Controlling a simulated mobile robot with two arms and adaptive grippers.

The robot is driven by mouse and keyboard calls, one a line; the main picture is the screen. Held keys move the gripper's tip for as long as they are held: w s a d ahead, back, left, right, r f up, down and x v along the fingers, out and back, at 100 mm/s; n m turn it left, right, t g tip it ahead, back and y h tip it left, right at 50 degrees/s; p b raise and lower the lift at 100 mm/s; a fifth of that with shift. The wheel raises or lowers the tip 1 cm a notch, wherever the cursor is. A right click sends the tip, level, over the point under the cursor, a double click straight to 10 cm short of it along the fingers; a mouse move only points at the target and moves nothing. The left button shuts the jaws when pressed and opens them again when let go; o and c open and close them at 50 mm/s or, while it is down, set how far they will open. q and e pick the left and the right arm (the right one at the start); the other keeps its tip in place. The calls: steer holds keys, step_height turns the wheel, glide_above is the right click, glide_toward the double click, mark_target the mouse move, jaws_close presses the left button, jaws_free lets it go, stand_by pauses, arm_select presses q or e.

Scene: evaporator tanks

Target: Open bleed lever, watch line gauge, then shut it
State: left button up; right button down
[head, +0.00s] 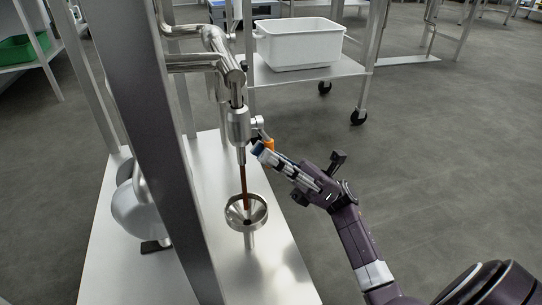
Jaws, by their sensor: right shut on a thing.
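The bleed valve (238,127) is a steel body hanging on the bent pipe, left of centre. Its bleed lever (268,144) has an orange grip and sits at the valve's right side. My right gripper (261,150) reaches in from the lower right and is shut on the lever, its fingers partly hiding the grip. A thin reddish-brown stream (244,188) runs from the valve's nozzle down into the steel funnel (260,211). I cannot make out a line gauge face in this view. My left gripper is not in view.
A thick grey post (155,130) stands close in front, left of the valve. A steel surface (270,275) lies under the funnel. A wheeled cart (350,68) with a white tub (300,45) stands behind. The floor to the right is clear.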

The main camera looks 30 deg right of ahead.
steer(key=c, duration=2)
jaws_free()
steer(key=shift+o, duration=0.2)
steer(key=shift+d+f, duration=0.1)
steer(key=v, duration=1.2)
